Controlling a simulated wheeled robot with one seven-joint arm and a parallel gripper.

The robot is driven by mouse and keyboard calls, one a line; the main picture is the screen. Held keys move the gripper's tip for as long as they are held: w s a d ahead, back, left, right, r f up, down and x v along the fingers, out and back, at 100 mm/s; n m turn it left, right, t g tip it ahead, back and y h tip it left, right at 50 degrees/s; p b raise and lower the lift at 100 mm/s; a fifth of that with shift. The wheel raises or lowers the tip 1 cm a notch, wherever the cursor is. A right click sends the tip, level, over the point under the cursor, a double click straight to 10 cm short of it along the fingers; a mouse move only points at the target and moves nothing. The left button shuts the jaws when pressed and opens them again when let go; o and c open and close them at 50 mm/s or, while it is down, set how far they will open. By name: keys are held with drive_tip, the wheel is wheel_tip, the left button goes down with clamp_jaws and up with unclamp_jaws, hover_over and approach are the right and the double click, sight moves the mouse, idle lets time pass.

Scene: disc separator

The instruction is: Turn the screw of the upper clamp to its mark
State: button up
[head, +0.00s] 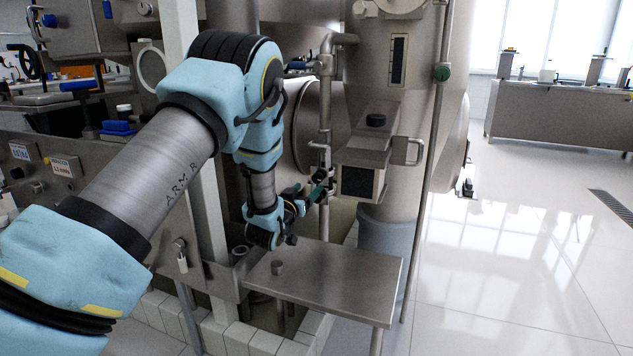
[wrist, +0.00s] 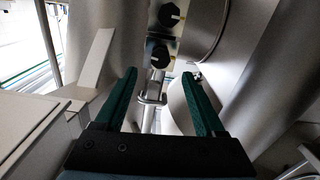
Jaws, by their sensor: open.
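In the wrist view, two round black knobs with white pointer lines sit one above the other on metal plates, the upper knob (wrist: 170,14) and the lower knob (wrist: 159,53). A small yellow mark shows beside each knob. I cannot tell from the picture whether the upper one is the clamp's screw. My gripper (wrist: 160,74) is open and empty, its two green fingers pointing toward the lower knob, apart from it. A metal fitting on a pipe (wrist: 152,90) shows between the fingers. In the head view, my gripper (head: 323,180) is beside the vertical pipe (head: 325,115).
A flat metal shelf (head: 335,283) lies below my gripper. A metal box with a dark front (head: 360,182) and a handle (head: 408,151) stand to its right. A thin vertical rod (head: 429,170) is farther right.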

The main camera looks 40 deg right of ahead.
sight(317, 180)
drive_tip(key=x, duration=0.7)
drive_tip(key=shift+w+d, duration=0.15)
drive_tip(key=shift+c, duration=0.2)
clamp_jaws()
